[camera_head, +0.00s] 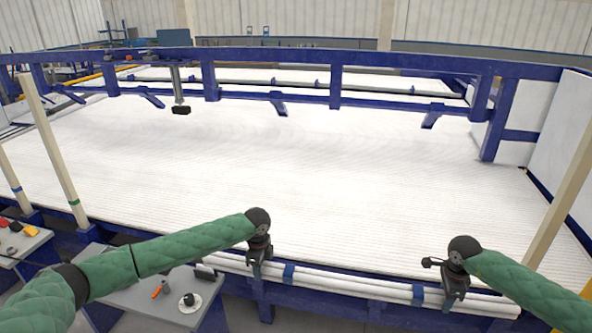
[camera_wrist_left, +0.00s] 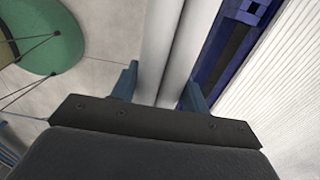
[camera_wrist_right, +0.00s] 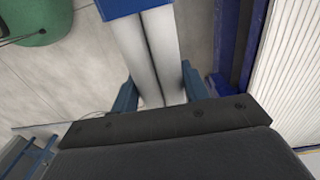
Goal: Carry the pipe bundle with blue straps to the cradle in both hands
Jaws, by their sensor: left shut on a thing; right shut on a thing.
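The pipe bundle (camera_head: 350,285) is a set of long white pipes with a blue strap (camera_head: 288,273) near its left part and another (camera_head: 417,294) near its right part. It lies level along the near blue edge of the big frame. My left gripper (camera_head: 258,256) is shut on it left of the left strap, and its fingers straddle the pipes in the left wrist view (camera_wrist_left: 160,88). My right gripper (camera_head: 452,290) is shut on it right of the right strap; the right wrist view shows its fingers (camera_wrist_right: 160,92) around the pipes. I cannot tell which part is the cradle.
A wide bed of white pipes (camera_head: 300,170) fills the blue frame (camera_head: 335,85) beyond the bundle. Light posts (camera_head: 52,150) stand at left and right. A grey side table (camera_head: 140,297) with a cup and small items is at the lower left.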

